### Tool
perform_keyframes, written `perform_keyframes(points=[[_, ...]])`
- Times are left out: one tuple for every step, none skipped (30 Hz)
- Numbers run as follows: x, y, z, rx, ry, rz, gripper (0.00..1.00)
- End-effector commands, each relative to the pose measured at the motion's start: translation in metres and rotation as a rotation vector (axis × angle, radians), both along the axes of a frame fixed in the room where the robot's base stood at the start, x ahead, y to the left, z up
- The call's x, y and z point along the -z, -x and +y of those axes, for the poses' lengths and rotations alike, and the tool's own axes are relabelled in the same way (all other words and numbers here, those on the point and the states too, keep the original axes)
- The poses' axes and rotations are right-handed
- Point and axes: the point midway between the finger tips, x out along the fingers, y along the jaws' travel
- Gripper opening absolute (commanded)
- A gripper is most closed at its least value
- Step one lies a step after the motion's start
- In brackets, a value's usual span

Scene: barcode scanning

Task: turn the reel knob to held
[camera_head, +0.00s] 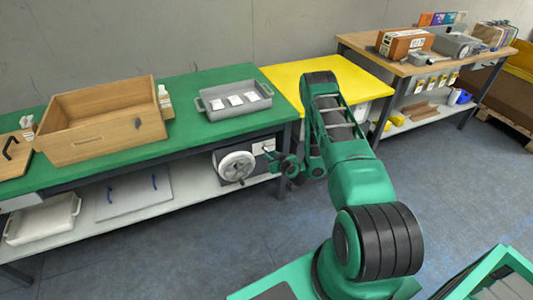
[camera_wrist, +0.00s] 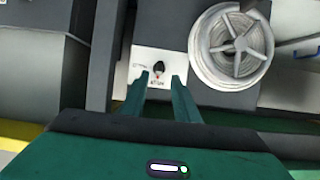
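The reel knob (camera_wrist: 158,68) is a small black knob on a white plate (camera_wrist: 143,60) in the wrist view. The plate has tiny markings and a small red mark below the knob; I cannot read them surely. Beside the plate on the right is the pale hose reel (camera_wrist: 232,47), a spoked wheel on a grey box. The reel (camera_head: 236,166) also shows in the head view, under the green table. My gripper (camera_wrist: 161,85) is open and empty, with its fingertips apart just below the knob in the picture. In the head view, my gripper (camera_head: 272,157) is beside the white plate (camera_head: 264,146).
The green table (camera_head: 190,84) carries a wooden box (camera_head: 108,140) and a grey tray (camera_head: 220,110). A lower shelf (camera_head: 105,225) holds a white tray and a panel. Dark table legs stand close to the reel. The blue-grey floor in front is clear.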

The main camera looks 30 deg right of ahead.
Motion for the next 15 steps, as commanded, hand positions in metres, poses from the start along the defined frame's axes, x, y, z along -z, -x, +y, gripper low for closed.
perform_keyframes(points=[[0.001,-0.006,-0.002,0.003,0.001,-0.003,0.28],[0.002,-0.009,-0.003,0.003,0.0,-0.003,0.28],[0.004,-0.014,-0.003,0.003,0.0,-0.003,0.28],[0.006,-0.018,-0.003,0.002,0.001,-0.003,0.28],[0.008,-0.023,-0.003,0.002,0.0,-0.004,0.28],[0.01,-0.028,-0.004,0.002,0.0,-0.003,0.28],[0.012,-0.031,-0.004,0.002,0.0,-0.003,0.28],[0.013,-0.035,-0.005,0.004,0.001,-0.003,0.28],[0.015,-0.04,-0.005,0.003,0.0,-0.003,0.28],[0.017,-0.043,-0.004,0.002,0.0,-0.003,0.28],[0.018,-0.046,-0.005,0.002,0.001,-0.003,0.28],[0.02,-0.049,-0.006,0.003,-0.001,-0.003,0.28],[0.021,-0.051,-0.006,0.004,-0.001,-0.002,0.28],[0.022,-0.053,-0.006,0.003,0.0,-0.002,0.28],[0.022,-0.056,-0.006,0.002,0.0,-0.001,0.28]])
